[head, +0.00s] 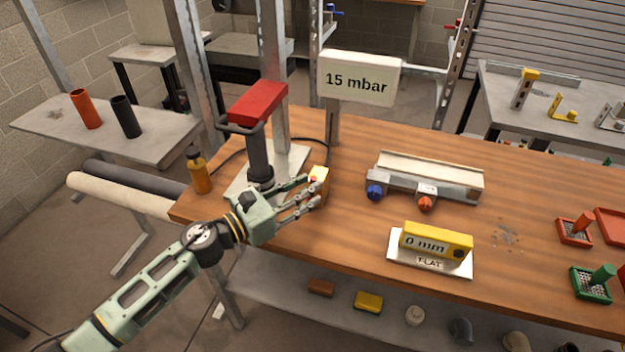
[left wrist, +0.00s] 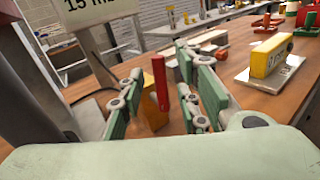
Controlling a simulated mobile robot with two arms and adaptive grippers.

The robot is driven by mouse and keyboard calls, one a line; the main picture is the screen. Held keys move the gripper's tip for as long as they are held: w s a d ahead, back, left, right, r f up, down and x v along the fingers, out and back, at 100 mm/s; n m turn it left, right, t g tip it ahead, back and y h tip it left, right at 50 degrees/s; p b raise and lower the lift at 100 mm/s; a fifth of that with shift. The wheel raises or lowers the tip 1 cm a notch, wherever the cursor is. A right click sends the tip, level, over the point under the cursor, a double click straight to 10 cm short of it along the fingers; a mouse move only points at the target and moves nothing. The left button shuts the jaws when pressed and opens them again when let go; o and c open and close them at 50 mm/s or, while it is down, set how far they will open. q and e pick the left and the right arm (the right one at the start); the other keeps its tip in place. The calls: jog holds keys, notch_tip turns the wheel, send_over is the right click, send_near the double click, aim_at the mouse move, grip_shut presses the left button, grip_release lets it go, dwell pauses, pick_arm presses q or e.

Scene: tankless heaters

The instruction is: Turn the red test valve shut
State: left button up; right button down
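A red lever (left wrist: 160,83) stands upright on a brass-yellow block (left wrist: 152,110) in the left wrist view. In the head view, the block (head: 320,178) sits near the bench's left edge, partly hidden by my left gripper (head: 304,196). In the left wrist view, my left gripper (left wrist: 165,97) is open, with a finger on each side of the red lever. I see gaps, but cannot tell whether either finger touches it. The 15 mbar sign (head: 359,79) stands behind the block. My right gripper is not in view.
A red-topped dark post (head: 259,158) stands left of the block, near an amber bottle (head: 199,171). To the right are a metal unit with blue (head: 375,192) and red (head: 425,203) knobs and a yellow level (head: 436,242). Bare wood (head: 340,222) lies between.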

pick_arm(q)
jog(key=shift+x, duration=1.35)
jog(key=shift+c, duration=0.5)
grip_shut()
